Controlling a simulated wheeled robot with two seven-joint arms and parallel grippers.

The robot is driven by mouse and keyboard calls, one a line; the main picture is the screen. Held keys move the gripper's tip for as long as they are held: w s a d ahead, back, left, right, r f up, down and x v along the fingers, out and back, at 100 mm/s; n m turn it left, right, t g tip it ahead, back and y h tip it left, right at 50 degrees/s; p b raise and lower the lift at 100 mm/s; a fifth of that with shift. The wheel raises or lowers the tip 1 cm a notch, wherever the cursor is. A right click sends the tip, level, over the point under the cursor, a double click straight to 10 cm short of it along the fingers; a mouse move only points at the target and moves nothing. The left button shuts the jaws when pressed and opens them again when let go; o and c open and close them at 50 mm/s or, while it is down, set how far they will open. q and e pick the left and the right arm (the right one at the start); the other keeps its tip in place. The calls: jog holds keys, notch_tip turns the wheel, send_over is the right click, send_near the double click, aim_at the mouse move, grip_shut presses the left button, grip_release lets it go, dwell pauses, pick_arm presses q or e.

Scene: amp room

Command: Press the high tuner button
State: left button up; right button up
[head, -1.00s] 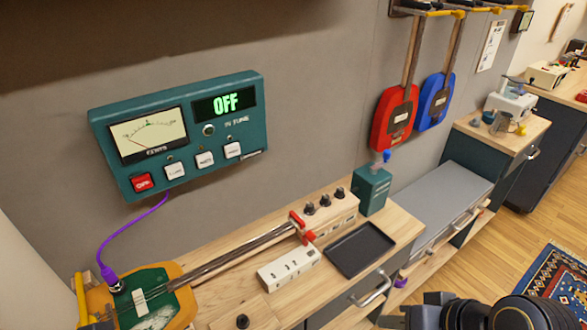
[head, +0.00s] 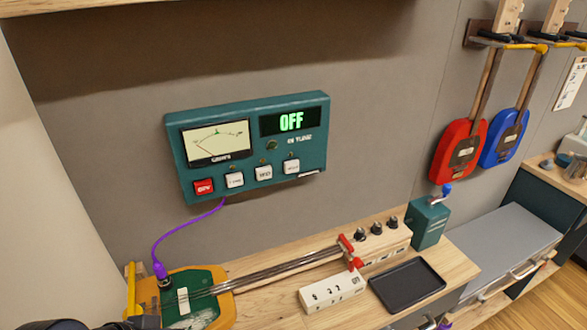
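A teal tuner box (head: 180,160) hangs on the grey wall in the head view. The white labels are small; the middle one looks like MID, and the rightmost appears to be the high button. Neither gripper shows clearly; only dark parts, probably of my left arm, show at the bottom left edge.
A purple cable (head: 185,229) runs from the tuner to a stringed instrument (head: 207,299) on the wooden bench (head: 447,271). A white block (head: 334,293), a black tray (head: 407,284) and a teal crank box (head: 429,222) are there too. A shelf (head: 200,8) overhangs above. The space before the tuner is clear.

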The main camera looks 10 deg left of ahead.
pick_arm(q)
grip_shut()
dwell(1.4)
